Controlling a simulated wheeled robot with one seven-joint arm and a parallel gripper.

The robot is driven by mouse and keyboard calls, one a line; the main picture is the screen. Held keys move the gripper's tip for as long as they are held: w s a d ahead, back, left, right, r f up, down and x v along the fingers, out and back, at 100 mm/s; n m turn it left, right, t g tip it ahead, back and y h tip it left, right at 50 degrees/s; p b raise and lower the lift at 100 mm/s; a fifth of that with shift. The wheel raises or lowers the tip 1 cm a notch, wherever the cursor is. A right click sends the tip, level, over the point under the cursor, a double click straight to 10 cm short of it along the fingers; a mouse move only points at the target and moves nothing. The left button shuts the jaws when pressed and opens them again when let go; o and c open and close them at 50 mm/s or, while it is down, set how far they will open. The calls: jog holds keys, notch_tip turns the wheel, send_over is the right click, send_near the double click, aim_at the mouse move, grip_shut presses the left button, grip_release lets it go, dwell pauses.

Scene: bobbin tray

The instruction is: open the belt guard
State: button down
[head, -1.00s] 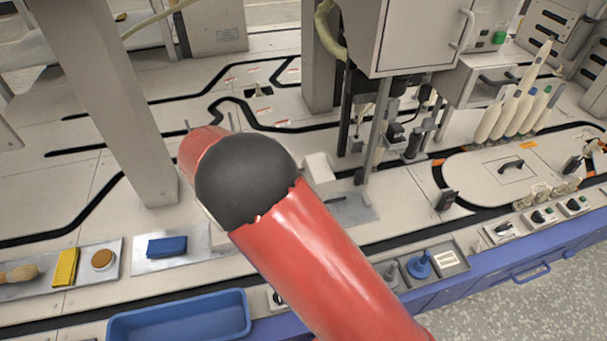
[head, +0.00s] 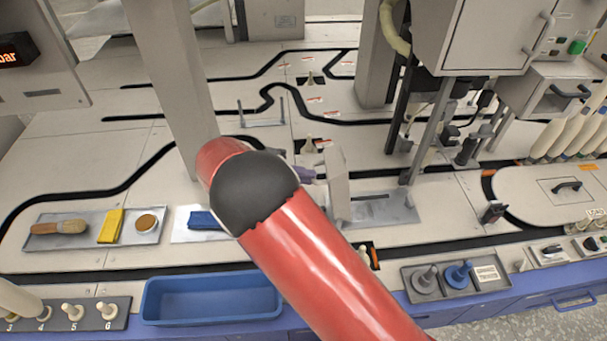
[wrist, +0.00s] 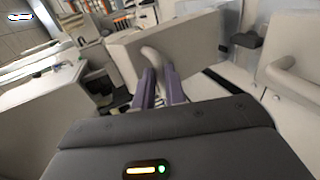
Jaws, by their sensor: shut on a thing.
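The belt guard (head: 338,186) is a pale grey panel. In the head view it stands upright at the left end of a flat metal plate (head: 388,208), just right of my red arm. In the wrist view the guard (wrist: 190,50) fills the upper middle, with a curved pale handle (wrist: 152,56) on its near face. My gripper (wrist: 158,86) has purple fingers and is shut on this handle. In the head view only a bit of my gripper (head: 305,174) shows, beside the guard; my arm hides the rest.
A grey post (head: 175,85) stands left of my arm. A grey cabinet (head: 490,35) on struts stands at the right. A blue bin (head: 212,298) and a tray with a brush (head: 60,228) lie in front. A dark tray with plungers (head: 455,280) is at the front right.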

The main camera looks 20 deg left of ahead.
jog(key=shift+d+f, duration=0.25)
jog(key=shift+f, duration=0.25)
jog(key=c, duration=1.5)
grip_release()
jog(key=shift+w+d, duration=0.1)
jog(key=shift+o, duration=0.2)
jog(key=shift+r, duration=0.1)
jog(key=v, duration=0.8)
jog(key=shift+w, duration=0.1)
